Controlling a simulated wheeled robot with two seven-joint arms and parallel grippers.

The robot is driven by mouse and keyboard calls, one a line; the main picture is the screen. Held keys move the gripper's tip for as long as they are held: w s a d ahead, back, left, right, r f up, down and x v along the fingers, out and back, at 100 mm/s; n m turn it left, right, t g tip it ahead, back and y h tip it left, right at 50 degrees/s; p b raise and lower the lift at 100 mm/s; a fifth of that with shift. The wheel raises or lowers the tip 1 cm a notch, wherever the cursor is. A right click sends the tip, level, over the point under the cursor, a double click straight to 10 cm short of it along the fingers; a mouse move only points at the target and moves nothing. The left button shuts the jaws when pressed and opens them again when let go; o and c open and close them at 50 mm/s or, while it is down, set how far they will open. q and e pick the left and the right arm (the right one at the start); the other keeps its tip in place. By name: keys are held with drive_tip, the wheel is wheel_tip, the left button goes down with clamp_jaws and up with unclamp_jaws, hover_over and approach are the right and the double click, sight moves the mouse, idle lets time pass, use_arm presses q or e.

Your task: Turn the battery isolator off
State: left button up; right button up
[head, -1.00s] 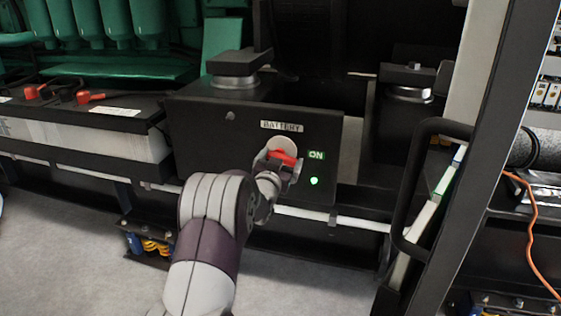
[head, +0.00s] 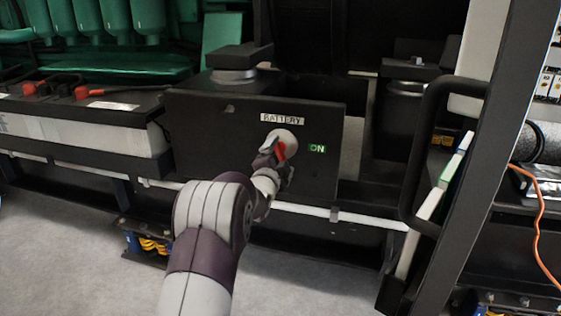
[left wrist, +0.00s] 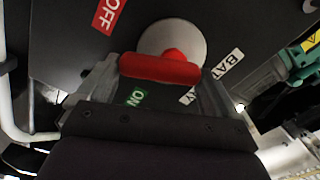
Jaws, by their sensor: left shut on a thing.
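The battery isolator has a red handle (head: 281,150) on a round pale plate (head: 284,136), on the front of a black box (head: 215,140) under a BATTERY label. In the head view the handle stands steeply tilted and is partly hidden by my left gripper (head: 275,155). The left wrist view shows the red handle (left wrist: 160,69) between my two fingers, which are shut on it. A green ON label (head: 317,149) sits right of the isolator. A red OFF label (left wrist: 108,15) shows in the left wrist view. No lit lamp shows below ON. My right gripper is out of view.
A black grab handle (head: 415,150) and dark post (head: 470,170) stand to the right. A battery (head: 85,140) with red terminal caps is at left. A white rail (head: 310,210) runs below the box. The grey floor in front is open.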

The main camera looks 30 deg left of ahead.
use_arm(q)
drive_tip(key=shift+a+m+b, duration=0.15)
drive_tip(key=shift+m+b, duration=0.45)
drive_tip(key=shift+m, duration=0.55)
drive_tip(key=shift+a+m+b, duration=0.15)
drive_tip(key=shift+m+b, duration=0.4)
drive_tip(key=shift+m, duration=0.9)
drive_tip(key=o, duration=0.7)
drive_tip(key=shift+s, duration=0.1)
